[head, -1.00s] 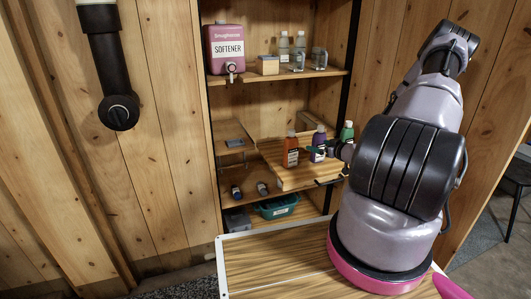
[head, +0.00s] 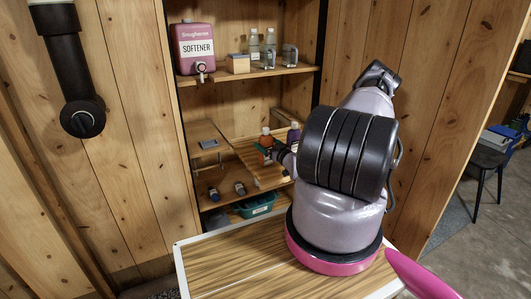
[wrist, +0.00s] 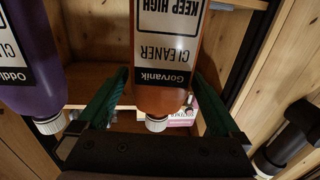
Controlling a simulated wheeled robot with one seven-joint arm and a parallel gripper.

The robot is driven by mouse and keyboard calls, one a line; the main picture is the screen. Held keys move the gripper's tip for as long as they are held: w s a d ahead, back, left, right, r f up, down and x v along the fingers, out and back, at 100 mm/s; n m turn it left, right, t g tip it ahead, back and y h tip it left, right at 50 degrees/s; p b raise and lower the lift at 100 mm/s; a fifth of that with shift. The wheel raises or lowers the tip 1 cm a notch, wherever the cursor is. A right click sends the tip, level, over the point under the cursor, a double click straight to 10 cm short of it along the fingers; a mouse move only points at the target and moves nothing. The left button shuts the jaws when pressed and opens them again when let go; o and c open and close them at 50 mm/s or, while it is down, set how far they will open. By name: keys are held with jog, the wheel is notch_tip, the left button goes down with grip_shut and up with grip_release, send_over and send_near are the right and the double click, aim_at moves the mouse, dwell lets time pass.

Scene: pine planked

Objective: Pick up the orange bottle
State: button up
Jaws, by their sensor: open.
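The orange bottle (head: 265,139), with a white-labelled front, stands on a wooden board in the shelf unit. In the wrist view the orange bottle (wrist: 165,98) appears upside down, with its pale cap low in the picture. My gripper (wrist: 161,76) is open, with one green finger on each side of the bottle. I cannot tell whether either finger touches it. In the head view my gripper (head: 272,156) is at the bottle and partly covers its lower part. A purple bottle (wrist: 28,65) stands close beside it, outside the fingers.
The purple bottle (head: 293,134) is partly behind my arm. A pink softener jug (head: 193,46) and clear bottles (head: 254,46) stand on the shelf above. A teal bin (head: 256,205) is below. A wooden tabletop (head: 225,262) lies in front.

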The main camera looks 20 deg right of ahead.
jog(key=w, duration=0.3)
jog(key=shift+w+a+f, duration=0.1)
jog(key=shift+w+a, duration=0.15)
jog(key=shift+w, duration=0.15)
grip_shut()
